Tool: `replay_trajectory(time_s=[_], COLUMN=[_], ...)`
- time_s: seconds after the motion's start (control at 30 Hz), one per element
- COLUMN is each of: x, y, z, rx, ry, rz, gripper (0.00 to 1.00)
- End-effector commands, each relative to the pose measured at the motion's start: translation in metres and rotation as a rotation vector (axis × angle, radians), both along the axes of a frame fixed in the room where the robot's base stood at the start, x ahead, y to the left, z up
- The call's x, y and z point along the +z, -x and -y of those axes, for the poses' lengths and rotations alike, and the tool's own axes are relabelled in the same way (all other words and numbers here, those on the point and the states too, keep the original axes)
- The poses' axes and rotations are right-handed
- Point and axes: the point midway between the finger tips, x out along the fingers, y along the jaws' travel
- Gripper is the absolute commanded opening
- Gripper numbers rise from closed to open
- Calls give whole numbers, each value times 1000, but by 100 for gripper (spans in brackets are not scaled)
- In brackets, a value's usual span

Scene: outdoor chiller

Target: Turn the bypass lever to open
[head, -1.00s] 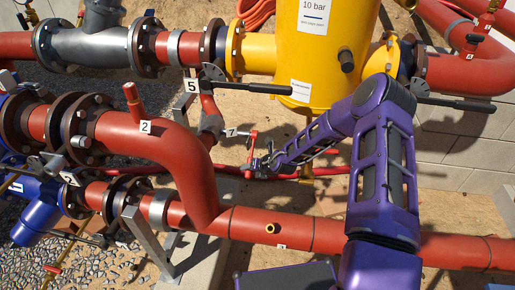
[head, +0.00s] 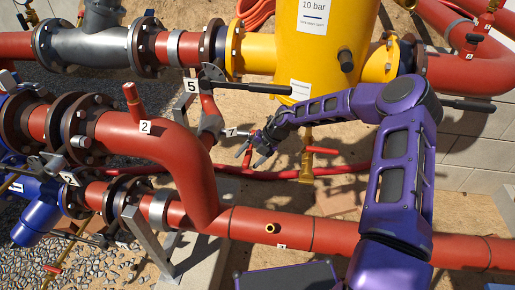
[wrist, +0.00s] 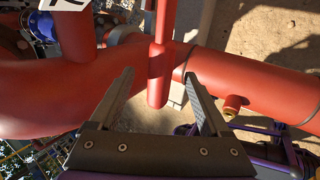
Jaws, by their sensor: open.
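My gripper (head: 250,158) is near the middle of the head view, beside the tag marked 7 (head: 231,132), with its two fingers apart. In the wrist view my gripper (wrist: 160,76) is open, and a red bar with a rounded end (wrist: 157,92) shows between the fingertips, with gaps on both sides. It looks like a lever handle, but I cannot tell whether it is the bypass lever or how far ahead it lies. In the head view my gripper hides most of that spot. A brass valve with a short red handle (head: 322,150) stands to the right of my gripper.
A thick red pipe bend with a tag marked 2 (head: 146,127) lies left of my gripper. A black lever (head: 252,87) near the tag marked 5 (head: 191,86) is above it. The yellow vessel (head: 318,60) stands behind. A red pipe (head: 300,235) crosses in front.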

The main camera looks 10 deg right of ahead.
Motion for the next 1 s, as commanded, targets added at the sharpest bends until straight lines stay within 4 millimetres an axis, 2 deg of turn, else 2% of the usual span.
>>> replay_trajectory(time_s=[0.03, 0.1, 0.37, 0.8, 1.0], x=[0, 0, 2, 44, 57], y=[0, 0, 1, 10, 13], z=[0, 0, 1, 28, 35], rx=[0, 1, 1, 0, 1], ry=[0, 0, 0, 1, 0], rz=[0, 0, 1, 1, 0], gripper=[91, 100, 100, 100, 100])
